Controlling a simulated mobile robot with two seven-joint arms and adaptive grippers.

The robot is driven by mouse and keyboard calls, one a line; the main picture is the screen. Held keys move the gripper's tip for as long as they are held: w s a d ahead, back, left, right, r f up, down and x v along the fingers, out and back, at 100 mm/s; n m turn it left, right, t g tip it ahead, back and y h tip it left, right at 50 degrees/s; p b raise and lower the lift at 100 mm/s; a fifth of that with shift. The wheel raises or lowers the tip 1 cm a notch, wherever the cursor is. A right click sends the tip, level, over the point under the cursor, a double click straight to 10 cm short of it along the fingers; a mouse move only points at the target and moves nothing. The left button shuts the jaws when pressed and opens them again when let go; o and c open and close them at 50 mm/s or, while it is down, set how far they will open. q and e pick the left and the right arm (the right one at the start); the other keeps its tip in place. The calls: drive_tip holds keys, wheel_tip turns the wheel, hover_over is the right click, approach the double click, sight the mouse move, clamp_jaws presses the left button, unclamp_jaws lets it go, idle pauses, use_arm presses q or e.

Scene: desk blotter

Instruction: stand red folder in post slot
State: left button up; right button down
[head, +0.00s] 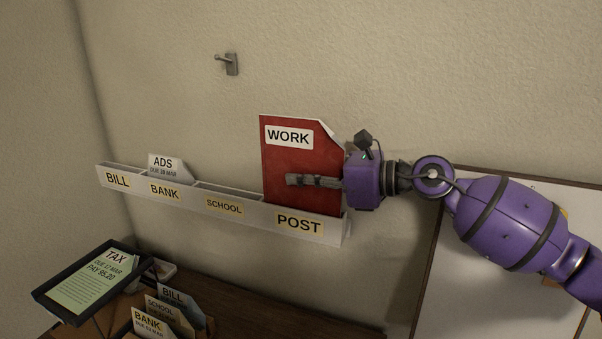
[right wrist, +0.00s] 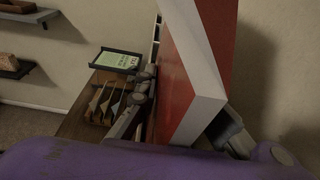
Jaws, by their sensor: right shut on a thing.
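The red folder (head: 310,150) bears a white WORK label and stands upright at the POST slot (head: 313,231), the right-hand compartment of the white wall rack. Its lower edge is hidden behind the slot's front wall. My right gripper (head: 314,181) comes from the right and is shut on the folder, with one finger across its front face. In the right wrist view the folder (right wrist: 220,35) shows its red face and white edge between the fingers. Whether the folder rests on the slot floor cannot be seen. My left gripper is not in view.
An ADS card (head: 168,168) stands in the BANK slot; the BILL (head: 118,179) and SCHOOL (head: 223,206) slots look empty. Below left, a dark tray (head: 48,292) holds a TAX sheet, beside several cards (head: 170,310). A wall hook (head: 230,64) is above; a framed board (head: 440,260) is at right.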

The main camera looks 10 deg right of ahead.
drive_tip(key=shift+f, duration=0.6)
drive_tip(key=c, duration=1.8)
unclamp_jaws()
drive_tip(key=v, duration=0.8)
